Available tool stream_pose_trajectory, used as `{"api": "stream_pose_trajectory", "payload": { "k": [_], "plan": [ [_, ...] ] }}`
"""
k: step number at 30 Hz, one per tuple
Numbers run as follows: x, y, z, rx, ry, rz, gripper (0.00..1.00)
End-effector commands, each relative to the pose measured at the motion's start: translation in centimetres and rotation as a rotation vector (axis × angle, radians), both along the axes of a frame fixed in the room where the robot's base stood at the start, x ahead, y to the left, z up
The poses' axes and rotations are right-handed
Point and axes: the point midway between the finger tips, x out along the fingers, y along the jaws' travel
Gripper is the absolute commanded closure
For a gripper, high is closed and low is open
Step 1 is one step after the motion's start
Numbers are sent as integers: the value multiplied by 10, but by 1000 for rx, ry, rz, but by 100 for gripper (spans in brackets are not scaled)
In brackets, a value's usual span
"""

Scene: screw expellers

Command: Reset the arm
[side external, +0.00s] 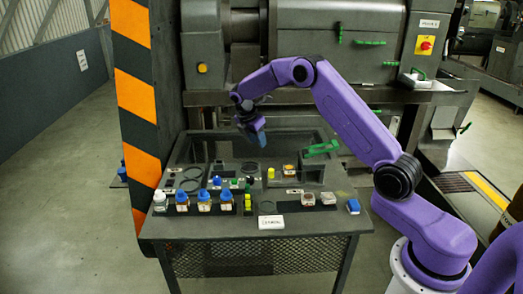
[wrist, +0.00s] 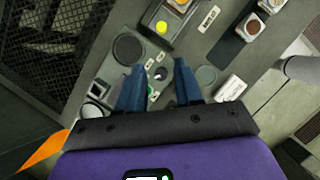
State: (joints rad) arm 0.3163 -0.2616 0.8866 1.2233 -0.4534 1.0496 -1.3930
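My gripper (side external: 257,134) hangs above the back middle of the work table (side external: 200,244), at the end of my purple arm. In the wrist view my gripper (wrist: 158,72) shows two blue fingers spread apart, with nothing between them. Below the gap lies the table top with a small dark round piece and round discs. The fingers are apart from the things on the table, as far as the views show.
Blue-capped jars (side external: 204,201) and a white-capped jar (side external: 160,200) stand along the table's front left. Yellow pieces (side external: 248,203), small sample containers (side external: 308,199), a blue box (side external: 353,206) and a white label (side external: 271,222) lie further right. A green handle (side external: 321,148) sticks out at the back right.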

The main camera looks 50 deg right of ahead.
Motion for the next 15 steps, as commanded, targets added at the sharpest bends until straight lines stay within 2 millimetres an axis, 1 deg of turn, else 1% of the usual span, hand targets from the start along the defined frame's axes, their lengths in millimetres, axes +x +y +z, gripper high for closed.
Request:
{"api": "stream_pose_trajectory", "payload": {
  "k": [2, 5, 6, 8, 9, 11, 12, 14, 15],
  "plan": [
    [-2, 12, 5, 8, -12, -2, 65],
    [-10, 40, 18, 30, -39, -14, 65],
    [-16, 55, 24, 42, -53, -21, 65],
    [-28, 78, 33, 64, -75, -37, 65],
    [-37, 94, 40, 80, -88, -48, 65],
    [-53, 115, 48, 104, -104, -66, 65],
    [-64, 128, 54, 119, -115, -79, 65],
    [-82, 147, 61, 144, -128, -98, 65],
    [-95, 159, 66, 160, -137, -110, 65]
  ]
}}
